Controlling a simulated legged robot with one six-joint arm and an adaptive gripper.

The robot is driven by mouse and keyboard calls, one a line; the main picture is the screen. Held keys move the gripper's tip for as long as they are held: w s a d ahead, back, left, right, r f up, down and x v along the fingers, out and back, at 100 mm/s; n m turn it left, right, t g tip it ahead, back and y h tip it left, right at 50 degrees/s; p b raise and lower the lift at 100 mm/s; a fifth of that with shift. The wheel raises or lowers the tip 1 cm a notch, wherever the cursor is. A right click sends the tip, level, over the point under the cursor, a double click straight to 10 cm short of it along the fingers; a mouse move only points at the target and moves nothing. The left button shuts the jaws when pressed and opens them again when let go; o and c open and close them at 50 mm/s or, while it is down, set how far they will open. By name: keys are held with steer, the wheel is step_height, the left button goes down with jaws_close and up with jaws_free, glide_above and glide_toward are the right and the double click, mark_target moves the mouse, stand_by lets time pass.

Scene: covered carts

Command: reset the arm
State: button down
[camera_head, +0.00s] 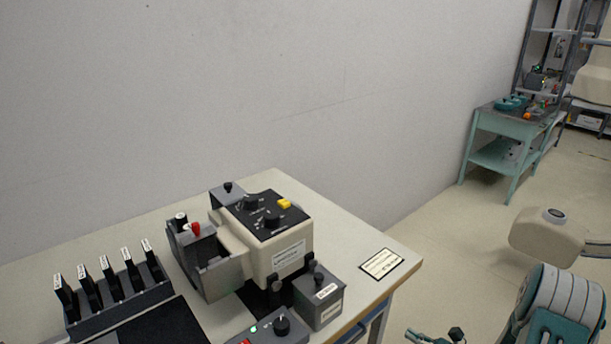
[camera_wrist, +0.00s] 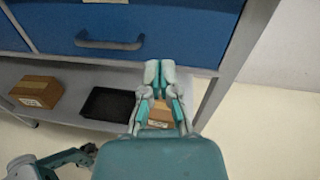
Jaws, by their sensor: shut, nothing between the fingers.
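My gripper (camera_wrist: 159,74) shows in the wrist view, with its two teal and grey fingers together and nothing held. It hangs in front of a blue drawer front (camera_wrist: 180,30) and the shelf below it. In the head view, parts of my arm show at the lower right, with the beige and grey links beside the table's right end. The fingertips are not clearly visible in that view.
A table (camera_head: 400,245) carries a beige device (camera_head: 275,235), a rack of several black-handled items (camera_head: 115,290) and a label card (camera_head: 381,263). In the wrist view, cardboard boxes (camera_wrist: 36,91) and a black tray (camera_wrist: 107,106) sit on the lower shelf. A teal cart (camera_head: 500,150) stands farther back.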

steer(key=s+a+r+n+g+h, duration=0.1)
steer(key=s+a+r+n+g, duration=0.3)
steer(key=a+r+n+g, duration=0.4)
steer(key=s+a+r+n+g+h, duration=0.1)
steer(key=s+a+r+n+g, duration=0.3)
steer(key=a+r+n, duration=0.45)
steer(key=s+d+r+n+t+h, duration=0.1)
steer(key=s+r+n+t+h, duration=0.4)
steer(key=s+r+n+h, duration=0.4)
steer(key=s+r+h, duration=0.1)
steer(key=s+r, duration=0.3)
steer(key=shift+d+r+n, duration=0.2)
steer(key=shift+r+n, duration=0.1)
steer(key=shift+n, duration=0.05)
